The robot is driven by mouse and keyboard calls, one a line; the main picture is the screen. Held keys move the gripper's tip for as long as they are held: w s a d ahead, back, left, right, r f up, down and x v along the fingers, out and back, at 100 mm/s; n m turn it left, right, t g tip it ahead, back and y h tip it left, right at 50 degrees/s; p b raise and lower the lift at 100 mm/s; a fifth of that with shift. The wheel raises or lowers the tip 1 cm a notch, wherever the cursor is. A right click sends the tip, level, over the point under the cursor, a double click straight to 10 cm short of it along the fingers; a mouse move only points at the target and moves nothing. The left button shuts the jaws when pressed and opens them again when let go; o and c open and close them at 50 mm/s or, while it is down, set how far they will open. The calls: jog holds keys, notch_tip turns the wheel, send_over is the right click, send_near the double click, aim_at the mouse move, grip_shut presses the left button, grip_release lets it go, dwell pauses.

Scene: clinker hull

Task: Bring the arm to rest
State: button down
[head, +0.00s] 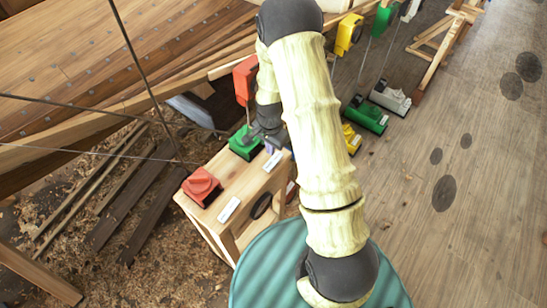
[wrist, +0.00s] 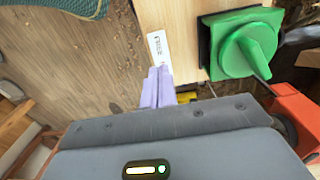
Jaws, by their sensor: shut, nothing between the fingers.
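My arm, pale with dark joints, rises across the middle of the head view and bends down at the far end to my gripper (head: 269,147). The gripper is beside the green knob block (head: 244,143) on the wooden bench (head: 225,187). In the wrist view, the two lilac fingers of my gripper (wrist: 158,75) are together and empty, near a white label (wrist: 159,48) at the bench edge. The green block with its round knob (wrist: 243,45) is right of the fingers, apart from them. Part of the bench is hidden behind my arm in the head view.
A red block (head: 201,187) sits on the bench's near left corner. An orange-red piece (head: 245,80) stands behind the green block. Green (head: 366,116) and grey (head: 390,97) blocks lie beyond the arm. Thin dark lines cross the left.

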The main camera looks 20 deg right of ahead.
jog(key=shift+r, duration=0.35)
dwell(0.3)
jog(key=s+r+n+t, duration=0.1)
jog(key=s+r+n, duration=0.4)
jog(key=r, duration=0.5)
jog(key=s+r+n+t, duration=0.1)
jog(key=s+r+n, duration=0.4)
jog(key=s+r, duration=0.4)
jog(key=shift+s+r+n+t, duration=0.2)
jog(key=shift+r+n+t, duration=0.15)
jog(key=shift+r, duration=0.4)
jog(key=w+d+f+m+g+b, duration=0.2)
jog(key=w+d+f+m+b, duration=0.2)
jog(key=w+f+m+b, duration=0.4)
jog(key=w+f+m, duration=0.2)
jog(key=w+f, duration=0.3)
jog(key=w, duration=0.4)
jog(key=shift+f+m+g, duration=0.2)
jog(key=shift+m+g, duration=0.15)
jog(key=shift+w, duration=0.1)
